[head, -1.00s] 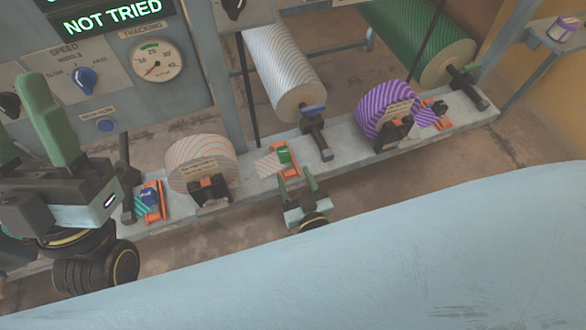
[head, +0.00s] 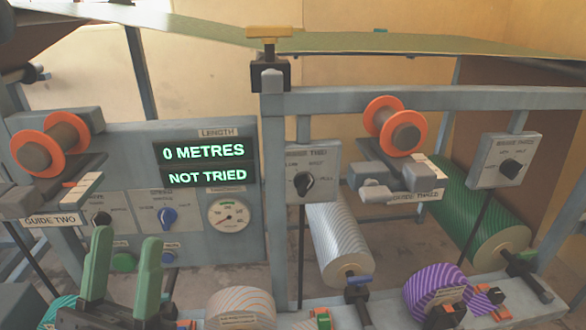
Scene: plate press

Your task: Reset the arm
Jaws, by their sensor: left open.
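My left gripper (head: 126,256) is at the lower left of the head view, its two green fingers pointing up and standing apart with nothing between them. It is in front of the grey control panel (head: 185,215), which has a lit display (head: 205,162) reading "0 METRES" and "NOT TRIED". My right gripper is not in view. The rest of my left arm is cut off by the bottom edge.
Orange-flanged spools sit at the left (head: 52,143) and right (head: 393,126) of the frame. A silver striped roll (head: 338,240), a green roll (head: 475,215), a purple striped roll (head: 433,288) and an orange-striped roll (head: 240,306) stand lower down. A grey post (head: 275,180) rises mid-view.

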